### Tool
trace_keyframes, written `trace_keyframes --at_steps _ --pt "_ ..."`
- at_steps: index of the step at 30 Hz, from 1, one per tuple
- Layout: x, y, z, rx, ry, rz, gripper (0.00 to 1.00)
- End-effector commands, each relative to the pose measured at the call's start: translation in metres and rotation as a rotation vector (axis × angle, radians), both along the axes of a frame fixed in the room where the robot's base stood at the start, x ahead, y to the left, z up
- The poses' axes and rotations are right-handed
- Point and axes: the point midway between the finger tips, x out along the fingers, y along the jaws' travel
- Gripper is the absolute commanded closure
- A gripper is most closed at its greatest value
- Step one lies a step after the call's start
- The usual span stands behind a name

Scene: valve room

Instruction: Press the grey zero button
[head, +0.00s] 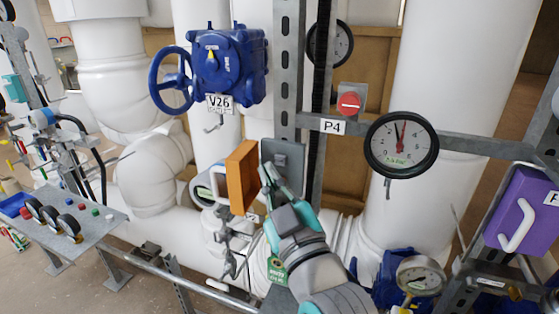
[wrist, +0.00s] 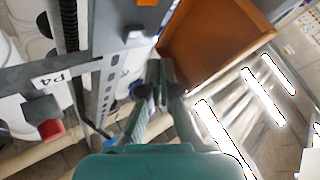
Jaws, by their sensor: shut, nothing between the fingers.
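I cannot make out the grey zero button for certain in either view. A grey panel (head: 286,153) is on the steel post beside an orange cover (head: 242,177), which stands out edge-on with a white handle on its left. My gripper (head: 268,174) is shut and empty, its fingertips in front of the panel's lower left, close to the cover. Contact cannot be told. In the wrist view the shut fingertips (wrist: 158,72) point between the grey panel (wrist: 125,20) and the orange cover (wrist: 218,42). My fingers hide part of the panel.
A red button (head: 349,103) sits above the P4 label (head: 333,127), left of a round gauge (head: 401,145). A blue valve actuator (head: 228,65) labelled V26 is above left. A purple cover (head: 522,212) is at right. A steel rail (head: 185,275) crosses below.

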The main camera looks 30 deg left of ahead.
Motion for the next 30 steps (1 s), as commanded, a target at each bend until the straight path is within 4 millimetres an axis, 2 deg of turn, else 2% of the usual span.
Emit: trace_keyframes --at_steps 12,30 --pt "-0.031 -0.007 0.000 0.001 -0.001 0.000 1.00" --pt "-0.032 -0.008 0.000 0.001 0.001 0.000 1.00"
